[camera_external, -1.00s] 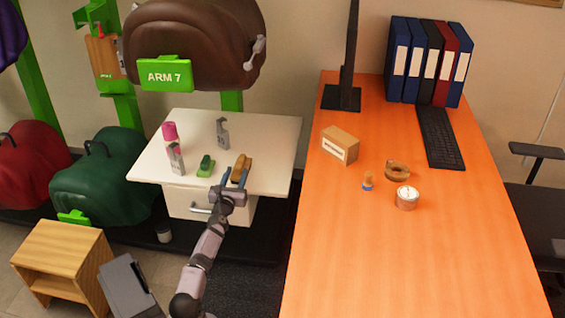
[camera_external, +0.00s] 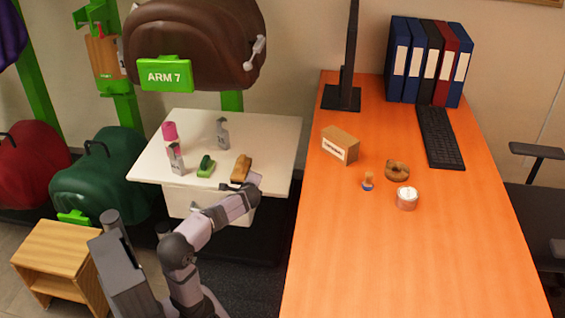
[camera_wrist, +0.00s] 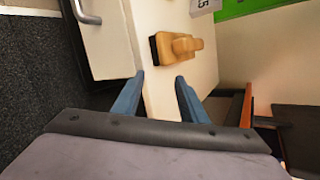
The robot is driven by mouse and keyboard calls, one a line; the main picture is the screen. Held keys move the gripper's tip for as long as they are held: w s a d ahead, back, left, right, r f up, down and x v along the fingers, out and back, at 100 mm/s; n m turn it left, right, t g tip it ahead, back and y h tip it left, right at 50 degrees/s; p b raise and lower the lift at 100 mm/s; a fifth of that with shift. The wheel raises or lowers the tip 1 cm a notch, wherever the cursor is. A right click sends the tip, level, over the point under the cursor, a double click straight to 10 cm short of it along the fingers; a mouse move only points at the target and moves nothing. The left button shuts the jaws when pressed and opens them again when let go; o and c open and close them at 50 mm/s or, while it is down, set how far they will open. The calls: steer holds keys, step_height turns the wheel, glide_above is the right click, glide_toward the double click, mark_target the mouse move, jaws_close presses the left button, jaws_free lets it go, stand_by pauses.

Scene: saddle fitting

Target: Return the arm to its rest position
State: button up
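My gripper is at the front edge of the white side table in the external view, near the wooden-backed brush (camera_external: 241,168), with its fingers mostly hidden there by my wrist. In the wrist view my gripper (camera_wrist: 160,85) shows two blue fingers spread apart with nothing between them. The tan brush (camera_wrist: 178,46) lies on the white table beyond the fingertips, apart from them.
The orange desk (camera_external: 400,260) stands to the right. A brown saddle (camera_external: 195,45) hangs above. A wooden step stool (camera_external: 60,255) is at lower left.

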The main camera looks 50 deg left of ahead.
steer(key=s+d+f+n+g+h+p, duration=0.1)
steer(key=s+d+f+n+h+p, duration=0.2)
steer(key=d+p, duration=0.35)
steer(key=s+d+f+n+g+h+p, duration=0.2)
steer(key=d+f+h+p, duration=0.15)
steer(key=d, duration=0.55)
steer(key=s+d+f+n+g+h+p, duration=0.1)
steer(key=s+d+n+g+h+p, duration=0.2)
steer(key=s+d+n+p, duration=0.65)
steer(key=d+r+m+p, duration=0.3)
steer(key=r+p, duration=3.1)
steer(key=r, duration=0.2)
steer(key=shift+s+r, duration=0.2)
steer(key=shift+s, duration=0.25)
